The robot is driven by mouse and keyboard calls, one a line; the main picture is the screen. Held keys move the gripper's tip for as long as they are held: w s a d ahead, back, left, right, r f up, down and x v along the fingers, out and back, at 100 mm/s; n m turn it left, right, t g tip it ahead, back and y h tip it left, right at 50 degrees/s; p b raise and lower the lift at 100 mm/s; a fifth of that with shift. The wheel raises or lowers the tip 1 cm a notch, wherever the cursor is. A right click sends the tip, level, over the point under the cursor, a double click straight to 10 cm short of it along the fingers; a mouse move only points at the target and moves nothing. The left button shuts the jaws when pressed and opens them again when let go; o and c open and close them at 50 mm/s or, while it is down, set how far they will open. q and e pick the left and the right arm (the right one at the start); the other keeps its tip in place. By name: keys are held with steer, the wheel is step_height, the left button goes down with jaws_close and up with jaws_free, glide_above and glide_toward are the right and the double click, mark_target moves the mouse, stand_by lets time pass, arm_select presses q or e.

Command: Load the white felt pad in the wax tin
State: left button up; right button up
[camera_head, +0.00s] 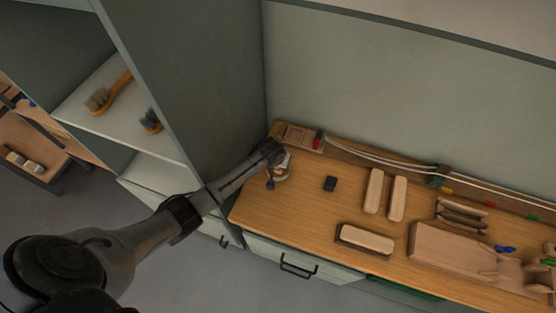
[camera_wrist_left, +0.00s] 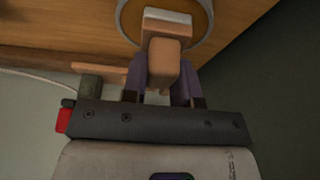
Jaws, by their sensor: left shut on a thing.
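My left gripper (camera_head: 276,168) is at the far left end of the wooden bench. In the left wrist view my left gripper (camera_wrist_left: 160,82) is shut on the wooden grip of a pad with a white felt face (camera_wrist_left: 168,15). The pad is in line with the round grey rim of the wax tin (camera_wrist_left: 208,27). In the head view the tin (camera_head: 284,176) is partly covered by the gripper. I cannot tell whether the felt touches the wax; the tin's inside is mostly hidden. My right gripper is not in view.
Two pale wooden brush blocks (camera_head: 374,191) and another in a holder (camera_head: 367,239) lie farther right. A tall cabinet side (camera_head: 190,80) stands close on the left. A cable (camera_head: 385,160) runs along the back.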

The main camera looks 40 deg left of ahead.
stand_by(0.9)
arm_select(q)
steer(key=shift+f+p, duration=0.2)
steer(key=shift+p, duration=0.15)
stand_by(0.4)
steer(key=shift+r, duration=0.15)
step_height(320, 180, up, 4)
steer(key=p, duration=0.4)
step_height(320, 180, up, 3)
steer(key=p, duration=0.4)
stand_by(0.9)
